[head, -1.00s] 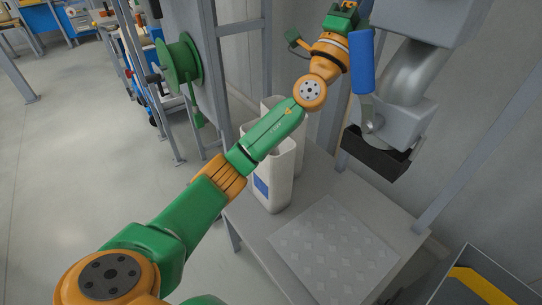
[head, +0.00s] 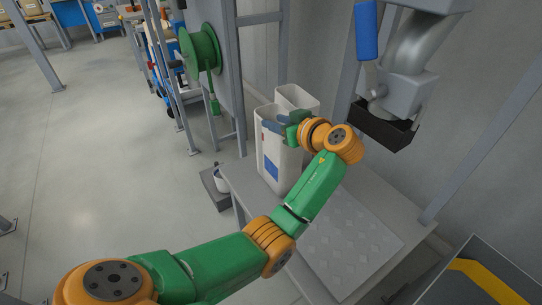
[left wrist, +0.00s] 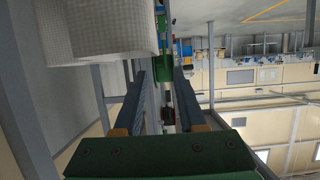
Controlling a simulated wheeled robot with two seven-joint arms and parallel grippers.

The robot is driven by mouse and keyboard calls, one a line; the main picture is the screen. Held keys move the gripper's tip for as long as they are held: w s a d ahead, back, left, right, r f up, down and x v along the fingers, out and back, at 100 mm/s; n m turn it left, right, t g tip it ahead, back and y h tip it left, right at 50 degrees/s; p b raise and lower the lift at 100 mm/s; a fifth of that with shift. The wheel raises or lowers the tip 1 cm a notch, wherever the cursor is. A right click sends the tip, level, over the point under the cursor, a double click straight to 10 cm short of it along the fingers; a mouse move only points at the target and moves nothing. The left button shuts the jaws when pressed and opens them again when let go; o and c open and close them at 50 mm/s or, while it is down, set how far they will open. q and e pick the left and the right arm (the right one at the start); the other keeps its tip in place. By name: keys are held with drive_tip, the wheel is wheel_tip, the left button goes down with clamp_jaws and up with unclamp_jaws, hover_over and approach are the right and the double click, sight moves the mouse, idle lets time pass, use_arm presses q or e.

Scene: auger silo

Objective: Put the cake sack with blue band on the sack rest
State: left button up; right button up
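The white sack with a blue band (head: 265,150) stands upright on the bench at centre; its blue band (head: 271,172) faces the front left. A second white sack (head: 297,96) stands just behind it, with no band visible. My left gripper (head: 275,123) is at the top of the banded sack, its blue fingers apart. In the left wrist view, the gripper (left wrist: 163,66) is open with nothing clearly between the fingers, and a white woven sack surface (left wrist: 100,30) is at upper left. I cannot tell whether they touch. My right gripper is not in view.
A grey patterned plate (head: 350,245) lies on the bench, bare. A metal spout with a dark mouth (head: 383,125) and a blue-handled lever (head: 366,30) hang above the bench. A green reel (head: 201,48) is at left.

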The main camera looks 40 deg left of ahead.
use_arm(q)
drive_tip(key=w+a+f, duration=0.1)
drive_tip(key=a+f, duration=0.2)
drive_tip(key=w+a+f, duration=0.1)
drive_tip(key=a, duration=0.1)
drive_tip(key=shift+w+f+b, duration=0.25)
drive_tip(key=shift+w+b, duration=0.05)
drive_tip(key=shift+w, duration=0.05)
drive_tip(key=shift+r, duration=0.1)
clamp_jaws()
idle(1.0)
